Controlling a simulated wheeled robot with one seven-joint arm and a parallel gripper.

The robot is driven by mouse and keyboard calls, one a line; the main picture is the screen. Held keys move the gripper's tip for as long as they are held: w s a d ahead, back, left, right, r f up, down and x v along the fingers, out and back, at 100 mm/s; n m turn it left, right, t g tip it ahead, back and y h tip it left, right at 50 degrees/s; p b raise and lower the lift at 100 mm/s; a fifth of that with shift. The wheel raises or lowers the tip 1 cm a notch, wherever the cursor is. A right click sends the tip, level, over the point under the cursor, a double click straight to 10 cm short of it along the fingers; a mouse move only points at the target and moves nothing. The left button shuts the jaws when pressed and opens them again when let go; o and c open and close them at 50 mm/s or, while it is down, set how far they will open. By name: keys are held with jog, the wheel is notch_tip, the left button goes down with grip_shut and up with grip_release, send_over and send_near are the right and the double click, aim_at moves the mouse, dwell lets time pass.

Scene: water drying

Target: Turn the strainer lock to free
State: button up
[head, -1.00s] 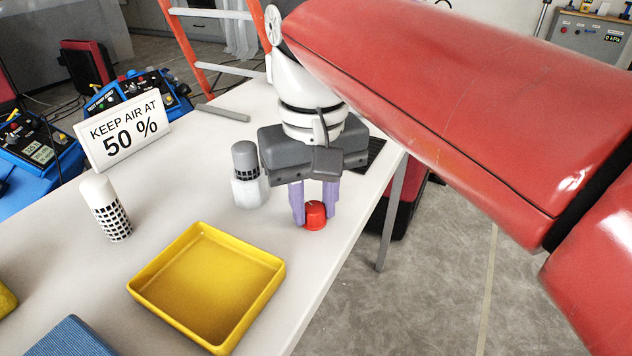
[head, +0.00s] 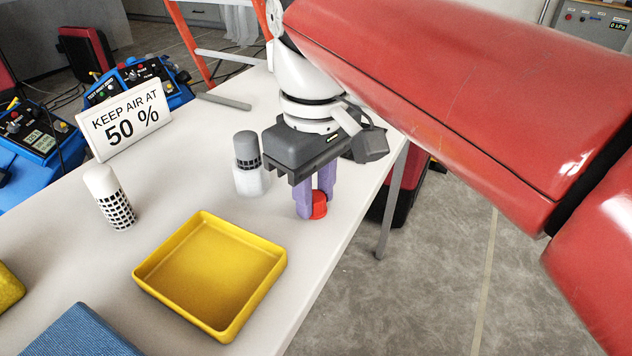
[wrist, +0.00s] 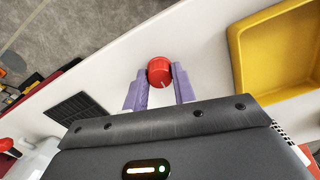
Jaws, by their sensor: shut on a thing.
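A round red knob (head: 319,205) sits near the right edge of the white table. It also shows in the wrist view (wrist: 160,71), with a pale mark on its top. I take it for the strainer lock, but no label is readable. My gripper (head: 315,203) points down, with its purple fingers shut on the red knob, one on each side. The fingers hide part of the knob in the head view. A grey-topped cylinder in a white holder (head: 252,180) stands just left of my gripper.
A yellow tray (head: 150,262) lies at the front of the table. A white cylinder with a black grid (head: 110,197) stands at left. A sign (head: 125,118) reads "KEEP AIR AT 50 %". A dark grille (wrist: 77,110) lies near the table edge.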

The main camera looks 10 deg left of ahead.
aim_at(314, 197)
jog(key=o, duration=1)
jog(key=shift+r, duration=0.15)
notch_tip(314, 197, up, 8)
jog(key=shift+f, duration=0.2)
jog(key=shift+s, duration=0.1)
